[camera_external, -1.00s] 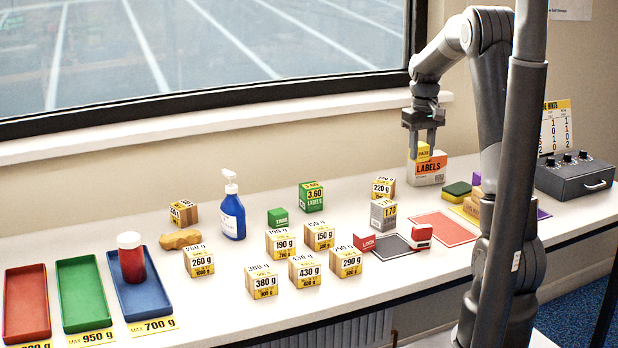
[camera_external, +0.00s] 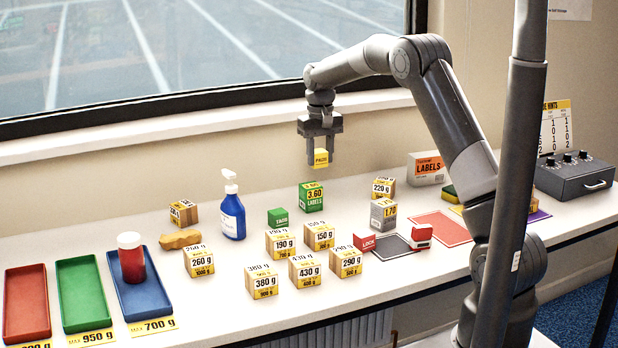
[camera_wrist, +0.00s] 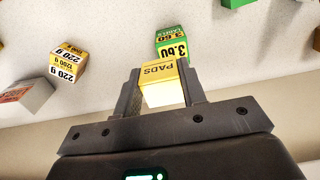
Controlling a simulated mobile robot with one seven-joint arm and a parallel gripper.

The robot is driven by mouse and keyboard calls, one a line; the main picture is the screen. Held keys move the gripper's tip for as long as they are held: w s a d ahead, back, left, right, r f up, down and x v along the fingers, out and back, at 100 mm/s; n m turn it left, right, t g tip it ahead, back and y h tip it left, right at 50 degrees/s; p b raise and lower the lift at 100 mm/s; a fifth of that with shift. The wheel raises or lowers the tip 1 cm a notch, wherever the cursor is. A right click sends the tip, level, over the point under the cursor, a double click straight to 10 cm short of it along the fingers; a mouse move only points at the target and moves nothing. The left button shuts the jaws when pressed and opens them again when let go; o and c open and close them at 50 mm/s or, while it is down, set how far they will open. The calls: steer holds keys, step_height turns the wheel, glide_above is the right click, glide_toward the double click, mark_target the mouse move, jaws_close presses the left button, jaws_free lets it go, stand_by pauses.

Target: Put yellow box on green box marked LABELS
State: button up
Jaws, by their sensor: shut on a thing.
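My gripper (camera_external: 321,154) is shut on the small yellow box (camera_external: 321,158), marked PADS, and holds it in the air. The yellow box (camera_wrist: 162,82) shows between the fingers in the wrist view. The green box marked LABELS (camera_external: 312,199), with 3.60 on it, stands on the table below and slightly left of the gripper in the external view. In the wrist view the green box (camera_wrist: 172,44) is just beyond the yellow box, apart from it. Its top is uncovered.
A small green box (camera_external: 278,217) stands left of the LABELS box, and a 220 g box (camera_external: 383,188) to its right. Weight boxes (camera_external: 319,236) stand in front. A blue pump bottle (camera_external: 232,214) is at left. An orange-and-white LABELS carton (camera_external: 428,170) stands at the back right.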

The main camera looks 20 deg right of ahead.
mark_target(313, 186)
steer(key=shift+w+a+f, duration=0.25)
steer(key=shift+a+f, duration=0.15)
steer(key=shift+a, duration=0.1)
steer(key=shift+w+a+f, duration=0.2)
steer(key=shift+a+f, duration=0.15)
steer(key=shift+a, duration=0.1)
steer(key=shift+f, duration=1.85)
steer(key=shift+f, duration=0.2)
steer(key=o, duration=0.9)
steer(key=shift+o, duration=0.2)
steer(key=shift+r, duration=0.1)
